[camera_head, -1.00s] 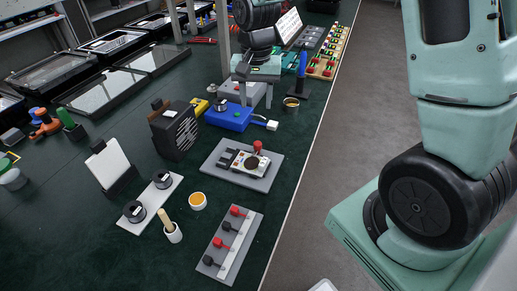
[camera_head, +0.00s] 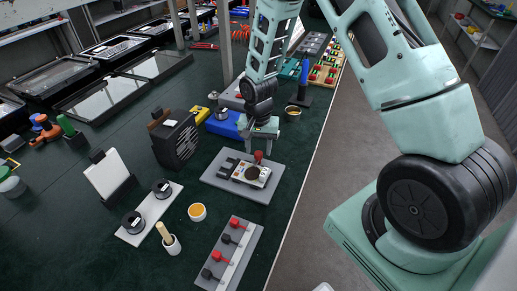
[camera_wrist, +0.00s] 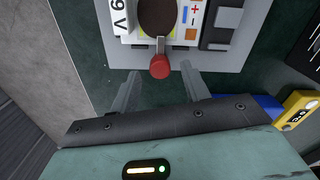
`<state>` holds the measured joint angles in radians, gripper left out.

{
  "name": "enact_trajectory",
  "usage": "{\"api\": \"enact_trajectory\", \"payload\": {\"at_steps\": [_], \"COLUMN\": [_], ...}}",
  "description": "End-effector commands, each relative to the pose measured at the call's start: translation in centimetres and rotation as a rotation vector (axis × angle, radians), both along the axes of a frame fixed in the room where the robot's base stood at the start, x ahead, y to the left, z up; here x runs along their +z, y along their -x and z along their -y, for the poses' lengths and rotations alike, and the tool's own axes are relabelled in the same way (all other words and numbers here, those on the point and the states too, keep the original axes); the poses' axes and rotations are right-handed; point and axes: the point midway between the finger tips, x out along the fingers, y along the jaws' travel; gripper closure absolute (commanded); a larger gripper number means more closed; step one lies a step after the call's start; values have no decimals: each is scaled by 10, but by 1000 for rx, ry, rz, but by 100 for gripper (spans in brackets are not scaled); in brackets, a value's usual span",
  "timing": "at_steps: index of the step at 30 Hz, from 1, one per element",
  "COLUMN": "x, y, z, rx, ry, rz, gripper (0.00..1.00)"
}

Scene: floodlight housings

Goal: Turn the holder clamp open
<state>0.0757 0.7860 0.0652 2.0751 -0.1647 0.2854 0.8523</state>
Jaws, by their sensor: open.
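The holder clamp shows as a lever with a red knob (camera_head: 258,156) on a pale holder (camera_head: 251,173) with a round brown disc. The holder is fixed on a grey plate (camera_head: 219,180) on the bench. In the wrist view, the red knob (camera_wrist: 159,67) sits at the near end of a short metal lever, beside the "9V" label (camera_wrist: 120,15). My gripper (camera_head: 261,143) is just beyond the knob, pointing down. Its two fingers (camera_wrist: 160,76) are apart, one on each side of the knob in the picture. I cannot tell whether they touch it.
A blue box (camera_head: 224,124) and a yellow device (camera_head: 199,114) lie behind the holder, close to my gripper. An orange-filled cup (camera_head: 197,212) and a red-and-black switch board (camera_head: 228,255) are nearer.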

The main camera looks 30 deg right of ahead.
Motion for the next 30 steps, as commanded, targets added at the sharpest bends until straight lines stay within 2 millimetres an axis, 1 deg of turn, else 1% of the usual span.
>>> {"api": "enact_trajectory", "payload": {"at_steps": [1,5,14,17,18,19,26,30], "x": [-5,-13,-15,-15,-15,-15,-14,-14], "y": [0,1,0,0,0,0,0,0], "z": [0,0,0,0,0,0,0,0], "rx": [0,0,1,1,1,1,7,40], "ry": [0,0,0,0,0,0,0,0], "rz": [-1,-1,0,0,0,0,0,0], "gripper": [54,54,54,79,90,98,98,98]}}
